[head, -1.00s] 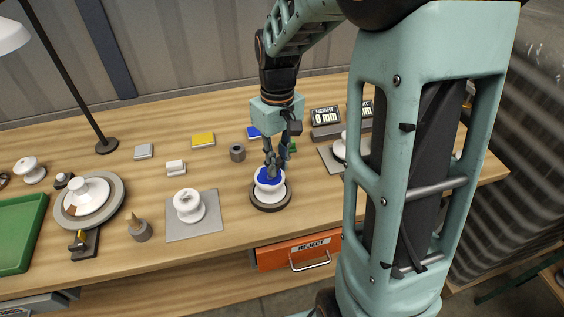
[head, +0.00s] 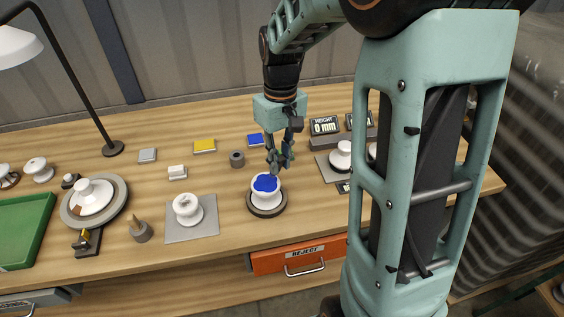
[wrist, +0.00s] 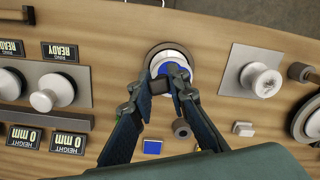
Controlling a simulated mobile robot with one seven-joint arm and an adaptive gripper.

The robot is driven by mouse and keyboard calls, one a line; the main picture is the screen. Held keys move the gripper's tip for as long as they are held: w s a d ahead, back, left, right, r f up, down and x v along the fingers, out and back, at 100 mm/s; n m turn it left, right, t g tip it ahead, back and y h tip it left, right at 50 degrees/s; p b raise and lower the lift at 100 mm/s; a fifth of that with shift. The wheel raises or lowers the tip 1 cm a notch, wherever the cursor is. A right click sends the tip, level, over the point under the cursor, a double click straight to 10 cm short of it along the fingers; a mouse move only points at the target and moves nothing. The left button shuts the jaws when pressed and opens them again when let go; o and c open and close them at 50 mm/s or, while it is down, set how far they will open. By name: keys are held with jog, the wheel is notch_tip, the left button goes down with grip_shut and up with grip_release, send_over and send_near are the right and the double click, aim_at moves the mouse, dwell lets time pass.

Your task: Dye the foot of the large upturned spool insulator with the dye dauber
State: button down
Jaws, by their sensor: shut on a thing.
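The large upturned spool insulator (head: 265,199) is white and stands upright on a dark round base (head: 266,210) near the table's front. The top face of its foot (head: 265,183) is largely covered in blue, with a white rim showing. My gripper (head: 279,167) is just above and slightly right of the foot. In the wrist view my gripper (wrist: 180,80) is shut on a small dark piece, the dye dauber (wrist: 186,86), in front of the blue foot (wrist: 168,64). The dauber's tip is hidden, so I cannot tell whether it touches the foot.
A smaller white spool (head: 187,209) stands on a grey plate to the left. A blue pad (head: 255,140), a yellow pad (head: 204,146) and a grey cylinder (head: 237,158) lie behind. Height displays (head: 325,126) stand behind right. The orange reject drawer (head: 298,256) is below the front edge.

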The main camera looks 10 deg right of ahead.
notch_tip(320, 180, up, 2)
jog(key=shift+p, duration=0.5)
jog(key=shift+r, duration=1.25)
